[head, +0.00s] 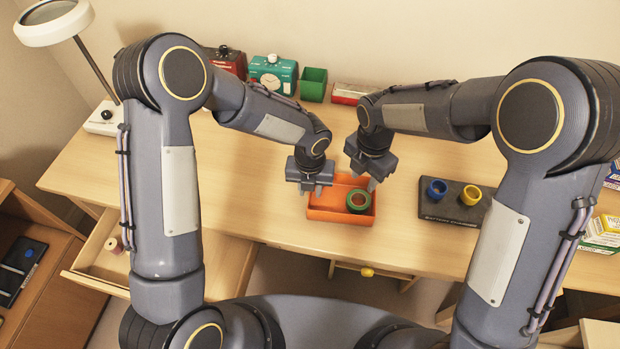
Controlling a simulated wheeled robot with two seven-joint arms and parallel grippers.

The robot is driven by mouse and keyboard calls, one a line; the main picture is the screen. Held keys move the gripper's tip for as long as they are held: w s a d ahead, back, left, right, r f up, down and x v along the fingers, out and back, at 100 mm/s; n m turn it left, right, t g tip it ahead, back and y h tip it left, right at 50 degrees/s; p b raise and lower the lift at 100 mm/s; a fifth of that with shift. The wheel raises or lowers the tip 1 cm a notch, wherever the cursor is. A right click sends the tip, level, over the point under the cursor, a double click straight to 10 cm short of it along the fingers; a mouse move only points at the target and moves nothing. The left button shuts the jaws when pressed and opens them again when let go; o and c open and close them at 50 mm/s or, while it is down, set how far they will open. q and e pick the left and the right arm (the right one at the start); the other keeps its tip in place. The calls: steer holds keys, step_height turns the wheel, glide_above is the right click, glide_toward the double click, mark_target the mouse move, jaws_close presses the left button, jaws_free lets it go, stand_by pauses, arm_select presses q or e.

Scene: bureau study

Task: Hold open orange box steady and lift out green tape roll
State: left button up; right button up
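The open orange box (326,215) sits near the front edge of the desk, between my two arms. The green tape roll (358,201) lies inside it toward the right end, with its dark hole facing up. My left gripper (311,188) points down at the box's left end and overlaps it in the view. I cannot tell whether its fingers are closed on the wall or just above it. My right gripper (363,182) is over the box's back right part, behind the roll, with fingers apart and nothing between them. The roll is clear of both grippers.
A dark holder (449,215) with a blue roll (437,189) and a yellow roll (471,195) stands to the right. A green container (313,84), a teal device (273,74) and a red-white box (352,93) line the back. An open drawer (150,262) is at front left.

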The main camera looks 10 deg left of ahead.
arm_select(q)
steer(key=shift+f, duration=1.1)
jaws_close()
